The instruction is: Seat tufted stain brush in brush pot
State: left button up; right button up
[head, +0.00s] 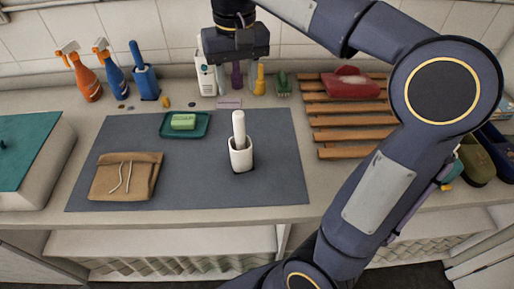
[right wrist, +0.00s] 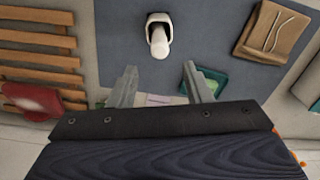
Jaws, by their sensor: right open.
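A white brush handle (head: 239,128) stands nearly upright in a white pot (head: 241,157) on the grey mat. Its bristles are hidden inside the pot, so I cannot tell how deep they sit. In the right wrist view the handle (right wrist: 159,45) points toward the camera from the pot (right wrist: 158,20). My right gripper (head: 236,58) is above the back of the counter, behind the pot. In the wrist view its two fingers (right wrist: 159,78) are apart, with nothing between them, and clear of the handle. My left gripper is not in view.
A green soap dish (head: 204,130) and a brown pouch (head: 127,178) lie on the mat (head: 200,190). Spray bottles (head: 84,78), a blue brush holder (head: 147,84) and a white bottle (head: 206,78) stand behind. A wooden rack (head: 345,136) is at right. The mat's front right is clear.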

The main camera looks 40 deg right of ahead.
jog(key=s+a+f+n+t+y, duration=0.1)
jog(key=s+a+f+t, duration=0.1)
jog(key=s+f, duration=0.6)
jog(key=s+a+f+t+y, duration=0.2)
jog(key=s+f+t, duration=0.1)
jog(key=s+f, duration=0.5)
jog(key=shift+s+n+y, duration=0.2)
jog(key=shift+n+y, duration=0.1)
jog(key=shift+n, duration=0.1)
